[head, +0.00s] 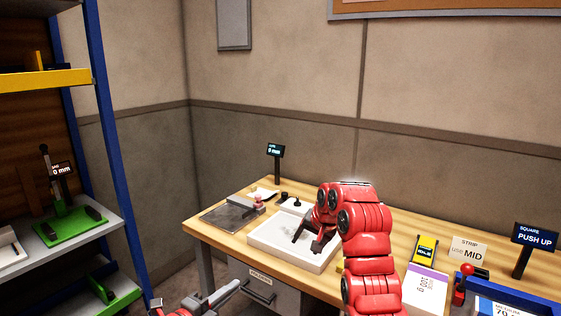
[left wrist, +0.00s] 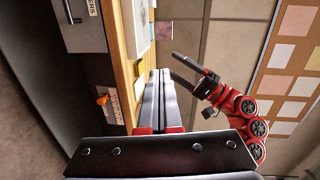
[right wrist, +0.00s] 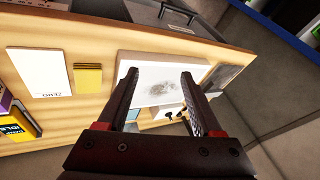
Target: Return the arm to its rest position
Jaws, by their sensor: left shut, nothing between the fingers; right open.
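My right arm, red, reaches over the wooden table (head: 210,232) in the head view. Its gripper (head: 307,240) points down over a white tray (head: 290,262), open and empty. In the right wrist view the spread fingers of my right gripper (right wrist: 160,75) frame the tray (right wrist: 165,65), which has a grey patch on its floor. My left gripper (head: 228,290) is low at the bottom edge of the head view, in front of the table. In the left wrist view its fingers (left wrist: 158,85) are shut with nothing between them, beside the table edge.
A grey plate (head: 225,218) and a small display (head: 275,150) stand at the table's back left. A yellow device (head: 425,248), a labelled pad (head: 428,285) and a blue bin (head: 515,305) are at right. A blue-framed shelf (head: 110,150) stands left.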

